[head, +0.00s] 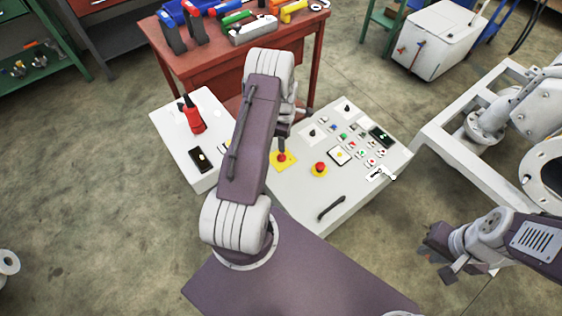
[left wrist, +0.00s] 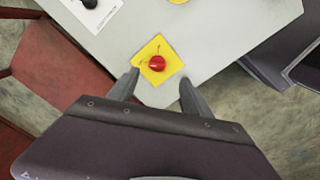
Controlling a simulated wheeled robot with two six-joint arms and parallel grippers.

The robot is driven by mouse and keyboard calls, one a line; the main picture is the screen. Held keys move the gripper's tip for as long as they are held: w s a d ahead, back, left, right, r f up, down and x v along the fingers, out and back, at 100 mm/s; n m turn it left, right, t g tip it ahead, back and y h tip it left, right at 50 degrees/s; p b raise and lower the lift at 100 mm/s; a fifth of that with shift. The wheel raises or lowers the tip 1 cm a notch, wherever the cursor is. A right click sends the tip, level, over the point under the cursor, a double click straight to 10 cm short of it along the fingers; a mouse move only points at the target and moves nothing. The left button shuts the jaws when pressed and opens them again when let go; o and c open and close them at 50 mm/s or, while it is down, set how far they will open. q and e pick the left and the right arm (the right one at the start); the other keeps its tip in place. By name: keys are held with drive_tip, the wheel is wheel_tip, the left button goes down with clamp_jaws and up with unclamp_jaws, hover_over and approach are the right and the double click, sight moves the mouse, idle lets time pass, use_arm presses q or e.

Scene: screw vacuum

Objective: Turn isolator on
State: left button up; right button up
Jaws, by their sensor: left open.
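The isolator is a red rotary knob (head: 281,157) on a square yellow plate (head: 291,163), at the left edge of the light grey control panel (head: 300,194). In the left wrist view the knob (left wrist: 157,63) sits on its tilted yellow plate (left wrist: 150,50), just beyond my fingertips and between their lines. My left gripper (left wrist: 158,86) is open and empty, its two fingers apart over the panel's edge. In the head view my left arm hides most of that gripper. My right gripper (head: 440,262) is at the lower right, open and empty, away from the panel.
A red emergency button (head: 320,167) on a round yellow base sits right of the isolator. Several small buttons and a black handle (head: 330,208) are also on the panel. A white box (head: 180,150) with a red-handled switch (head: 193,118) stands left. A red tool table (head: 200,70) is behind.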

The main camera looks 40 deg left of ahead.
sight(282, 155)
use_arm(q)
drive_tip(key=f, duration=0.1)
drive_tip(key=a+f+n, duration=0.1)
drive_tip(key=f, duration=0.1)
drive_tip(key=shift+a+n, duration=0.25)
drive_tip(key=shift+n, duration=0.05)
wheel_tip(282, 155, down, 9)
drive_tip(key=shift+r+b, duration=0.1)
drive_tip(key=shift+b, duration=1.05)
use_arm(e)
wheel_tip(282, 155, down, 3)
drive_tip(key=shift+d, duration=0.1)
use_arm(q)
drive_tip(key=shift+c, duration=0.4)
